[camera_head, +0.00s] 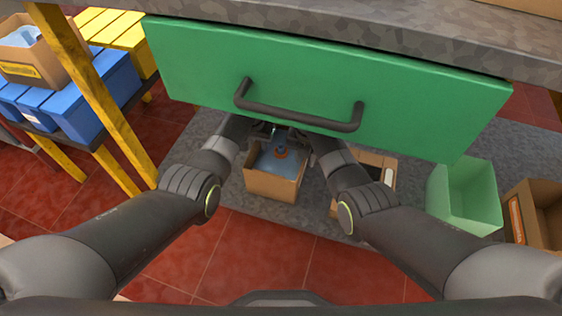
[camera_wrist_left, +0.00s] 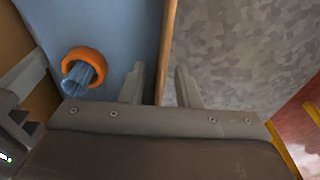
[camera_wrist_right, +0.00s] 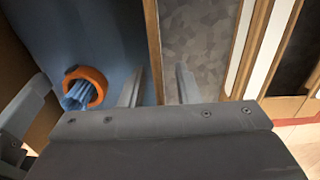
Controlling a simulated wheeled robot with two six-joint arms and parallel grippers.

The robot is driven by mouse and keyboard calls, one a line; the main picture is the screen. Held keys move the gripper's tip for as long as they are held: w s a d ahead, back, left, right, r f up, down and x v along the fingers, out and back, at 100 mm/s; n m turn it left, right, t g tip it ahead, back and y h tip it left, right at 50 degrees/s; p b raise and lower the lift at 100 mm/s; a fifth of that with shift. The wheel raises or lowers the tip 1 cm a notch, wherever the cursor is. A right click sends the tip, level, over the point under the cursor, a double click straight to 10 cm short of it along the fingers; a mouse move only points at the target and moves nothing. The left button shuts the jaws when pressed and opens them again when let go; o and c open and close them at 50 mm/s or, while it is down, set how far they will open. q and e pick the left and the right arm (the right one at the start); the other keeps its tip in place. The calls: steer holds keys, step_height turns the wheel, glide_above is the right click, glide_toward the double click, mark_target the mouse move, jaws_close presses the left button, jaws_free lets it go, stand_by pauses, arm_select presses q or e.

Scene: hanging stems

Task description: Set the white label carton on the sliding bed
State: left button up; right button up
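An open carton (camera_head: 268,186) stands on a grey speckled surface below a green panel. It holds a blue bag (camera_head: 272,158) tied with an orange ring (camera_head: 281,153); no label shows on its visible faces. My left gripper (camera_head: 262,130) is at its left side. In the left wrist view the open fingers (camera_wrist_left: 160,88) straddle a carton wall (camera_wrist_left: 168,45). My right gripper (camera_head: 308,135) is at its right side, its open fingers (camera_wrist_right: 158,88) straddling the opposite wall (camera_wrist_right: 152,40). I cannot make out the sliding bed for certain.
The green panel (camera_head: 320,80) with a dark handle (camera_head: 300,117) hangs close above my wrists. A second carton (camera_head: 378,160) stands close right; white strips (camera_wrist_right: 272,50) show there. A green bin (camera_head: 465,195) and orange-labelled carton (camera_head: 540,215) are further right. A yellow-labelled carton (camera_head: 40,62) is left.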

arm_select(q)
jaws_close()
arm_select(e)
jaws_close()
stand_by(1.1)
arm_select(q)
steer(key=shift+r, duration=0.1)
arm_select(e)
steer(key=shift+w+r, duration=0.1)
